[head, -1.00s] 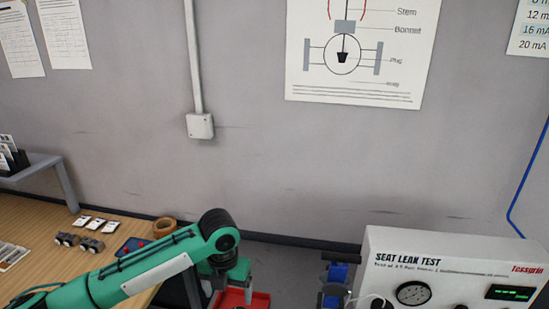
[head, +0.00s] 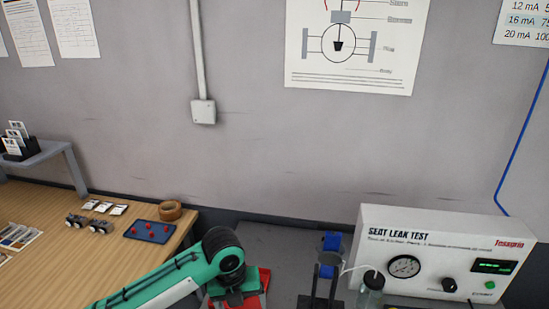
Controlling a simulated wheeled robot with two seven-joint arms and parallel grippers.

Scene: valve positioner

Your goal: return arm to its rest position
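One green arm of mine comes in from the bottom left in the head view. It ends in a dark, rounded wrist joint over a red object (head: 262,280), which it partly covers. The gripper on this arm is hidden below the joint, so its fingers do not show. My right arm and gripper are not in the picture.
A wooden bench (head: 45,210) on the left holds a blue tray (head: 152,231) with red pieces and a tape roll (head: 171,210). A seat leak test box (head: 440,235) stands at the right, beside a bottle (head: 370,292) and a dark stand (head: 328,275).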

